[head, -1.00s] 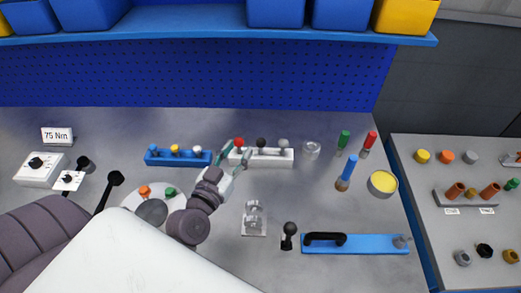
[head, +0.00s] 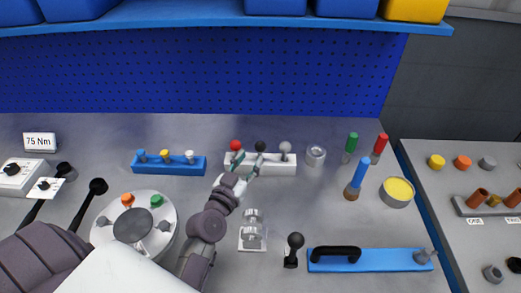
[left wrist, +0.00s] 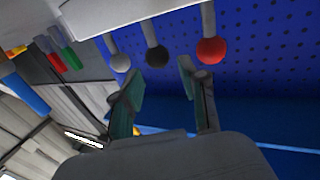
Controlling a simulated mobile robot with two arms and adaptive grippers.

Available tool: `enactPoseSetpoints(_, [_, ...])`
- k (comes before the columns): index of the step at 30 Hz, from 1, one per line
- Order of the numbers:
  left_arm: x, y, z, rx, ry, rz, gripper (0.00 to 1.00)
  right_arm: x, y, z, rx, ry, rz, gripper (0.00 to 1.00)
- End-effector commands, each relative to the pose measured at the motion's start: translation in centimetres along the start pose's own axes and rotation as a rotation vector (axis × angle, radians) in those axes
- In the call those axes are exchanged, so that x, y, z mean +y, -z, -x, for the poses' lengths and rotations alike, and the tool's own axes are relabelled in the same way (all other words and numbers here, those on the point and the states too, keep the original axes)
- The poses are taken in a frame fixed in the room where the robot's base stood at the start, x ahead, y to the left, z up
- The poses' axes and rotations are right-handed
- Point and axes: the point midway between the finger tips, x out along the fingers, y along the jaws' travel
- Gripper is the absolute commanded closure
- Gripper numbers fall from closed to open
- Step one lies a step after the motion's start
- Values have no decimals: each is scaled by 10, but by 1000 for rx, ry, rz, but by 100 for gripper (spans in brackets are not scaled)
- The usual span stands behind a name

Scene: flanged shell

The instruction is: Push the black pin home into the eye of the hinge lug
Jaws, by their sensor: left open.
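The black pin (head: 260,147) has a ball head and stands between a red pin (head: 236,146) and a grey pin (head: 285,148) in a white rack (head: 274,169). My left gripper (head: 248,162) is at the front of the rack, near the black pin. In the left wrist view the open fingers (left wrist: 161,72) have the black ball (left wrist: 157,56) in line with the gap between them, beyond the tips. No contact is visible. The hinge lug (head: 252,228), a grey piece on a light plate, stands on the bench in front of the rack. Its eye is too small to make out. My right gripper is not in view.
A blue rack (head: 169,166) with pins stands left of the white one, and a round turntable (head: 163,226) is front left. A blue plate with a black handle (head: 336,254) lies front right. Coloured screwdrivers and a yellow tin (head: 397,191) stand at right.

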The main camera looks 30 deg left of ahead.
Motion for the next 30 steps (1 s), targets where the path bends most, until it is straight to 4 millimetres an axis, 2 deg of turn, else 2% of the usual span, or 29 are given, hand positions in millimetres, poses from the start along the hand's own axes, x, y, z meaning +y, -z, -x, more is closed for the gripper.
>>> enactPoseSetpoints(2, [0,1,-11,1,0,2,57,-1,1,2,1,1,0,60])
enactPoseSetpoints(8, [1,1,-24,-1,0,2,57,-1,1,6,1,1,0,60])
enactPoseSetpoints(16, [3,1,-63,-1,0,1,57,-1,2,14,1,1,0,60])
enactPoseSetpoints(25, [3,-1,-69,-2,0,1,57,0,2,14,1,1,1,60])
enactPoseSetpoints(26, [3,-1,-69,-2,0,1,59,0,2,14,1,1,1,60])
enactPoseSetpoints(30, [3,-1,-69,-2,0,0,82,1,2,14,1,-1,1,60])
